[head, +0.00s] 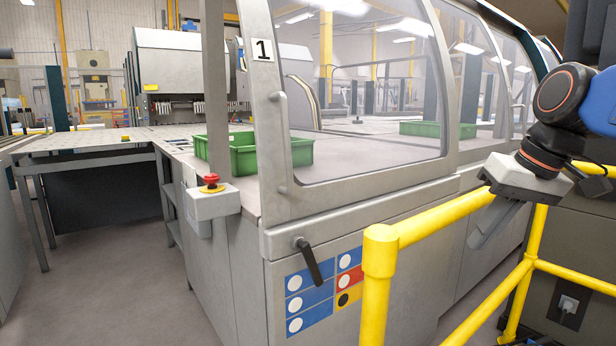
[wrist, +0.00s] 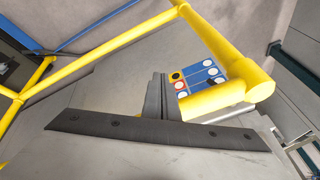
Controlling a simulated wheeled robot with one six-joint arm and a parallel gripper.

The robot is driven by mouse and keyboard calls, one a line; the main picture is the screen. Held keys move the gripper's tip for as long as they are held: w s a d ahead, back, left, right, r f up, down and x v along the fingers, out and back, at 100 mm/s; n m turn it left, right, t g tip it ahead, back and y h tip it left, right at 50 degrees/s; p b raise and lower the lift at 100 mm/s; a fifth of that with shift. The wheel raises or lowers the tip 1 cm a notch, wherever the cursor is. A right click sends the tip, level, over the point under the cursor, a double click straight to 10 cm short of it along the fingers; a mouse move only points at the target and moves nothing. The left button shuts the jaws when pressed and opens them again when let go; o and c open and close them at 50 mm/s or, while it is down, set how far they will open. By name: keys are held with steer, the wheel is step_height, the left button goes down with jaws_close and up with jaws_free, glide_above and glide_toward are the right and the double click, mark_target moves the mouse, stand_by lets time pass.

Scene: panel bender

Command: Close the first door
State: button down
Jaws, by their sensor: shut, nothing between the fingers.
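The door marked 1 (head: 262,50) has a grey frame around a large clear window. A vertical bar handle (head: 279,135) is on its left side. Between the door's left edge and a grey post (head: 216,90) there is a gap, with the bench behind it. My gripper (head: 478,241) is at the right, well away from the handle, pointing down beside the yellow railing. Its fingers are together and empty. In the wrist view the fingers (wrist: 158,78) stand at the middle, near the railing. The door handle cannot be made out there.
A yellow railing (head: 430,219) stands in front of the machine, close to my gripper. A red emergency button (head: 210,180) sits on a box at the left corner. A black lever (head: 308,262) sticks out below the door. Green crates (head: 243,158) stand inside. Floor is clear at left.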

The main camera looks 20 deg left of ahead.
steer(key=w+a+r+n+g+y, duration=0.1)
steer(key=w+a+r+n, duration=0.1)
steer(key=w+a+r, duration=0.4)
steer(key=w+a+r+n+g+y, duration=0.15)
steer(key=a+r, duration=0.25)
steer(key=a, duration=0.4)
steer(key=n+g, duration=0.2)
steer(key=n, duration=0.3)
glide_toward(302, 176)
steer(key=s+d+r, duration=0.2)
steer(key=d, duration=0.3)
steer(key=shift+m+y, duration=0.25)
steer(key=shift+s+a+f, duration=0.85)
steer(key=shift+a+f, duration=0.5)
steer(key=shift+f, duration=0.15)
steer(key=shift+s+a+f, duration=0.85)
steer(key=shift+a+f, duration=0.5)
steer(key=shift+f, duration=0.1)
steer(key=shift+s+a+f, duration=0.85)
steer(key=shift+a+f, duration=0.5)
steer(key=shift+f, duration=0.15)
